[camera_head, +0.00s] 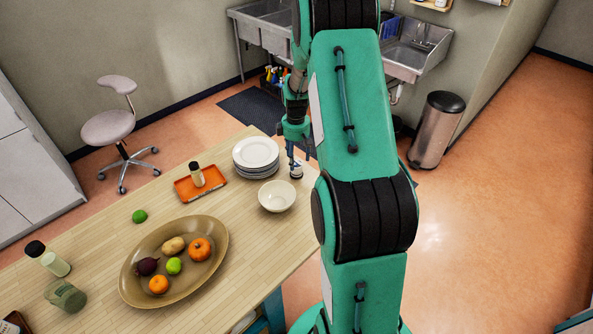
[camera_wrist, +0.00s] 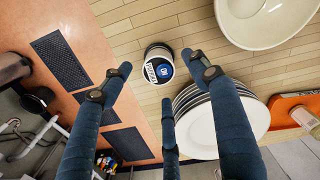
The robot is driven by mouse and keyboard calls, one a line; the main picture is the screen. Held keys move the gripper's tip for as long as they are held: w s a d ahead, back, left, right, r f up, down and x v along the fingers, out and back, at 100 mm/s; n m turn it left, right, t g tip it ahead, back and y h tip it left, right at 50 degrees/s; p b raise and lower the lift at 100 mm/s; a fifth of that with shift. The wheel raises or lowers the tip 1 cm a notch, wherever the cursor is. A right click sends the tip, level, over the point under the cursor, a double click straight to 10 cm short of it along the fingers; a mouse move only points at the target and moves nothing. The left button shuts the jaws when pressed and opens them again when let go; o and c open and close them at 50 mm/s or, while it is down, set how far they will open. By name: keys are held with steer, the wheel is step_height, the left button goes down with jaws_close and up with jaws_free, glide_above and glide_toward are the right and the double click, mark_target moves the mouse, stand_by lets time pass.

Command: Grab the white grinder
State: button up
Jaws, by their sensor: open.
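My gripper (camera_head: 293,150) is open and empty, over the far right edge of the wooden table; in the wrist view its dark blue fingers (camera_wrist: 157,62) are spread apart. A pale, grinder-like bottle with a black top (camera_head: 197,174) stands on an orange tray (camera_head: 181,195). I cannot tell for certain which of these is the white grinder.
A stack of white plates (camera_head: 256,152) and a cream bowl (camera_head: 276,196) stand close to the gripper. A large oval dish (camera_head: 213,232) holds fruit and vegetables. A lime (camera_head: 139,216) lies behind it. Another black-capped bottle (camera_head: 55,264) and a greenish jar (camera_head: 66,296) stand lower left.

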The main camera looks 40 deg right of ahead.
mark_target(297, 163)
steer(key=shift+d+f, duration=0.15)
steer(key=shift+f, duration=2.45)
steer(key=c, duration=1.5)
steer(key=shift+r, duration=0.1)
steer(key=shift+r, duration=4.95)
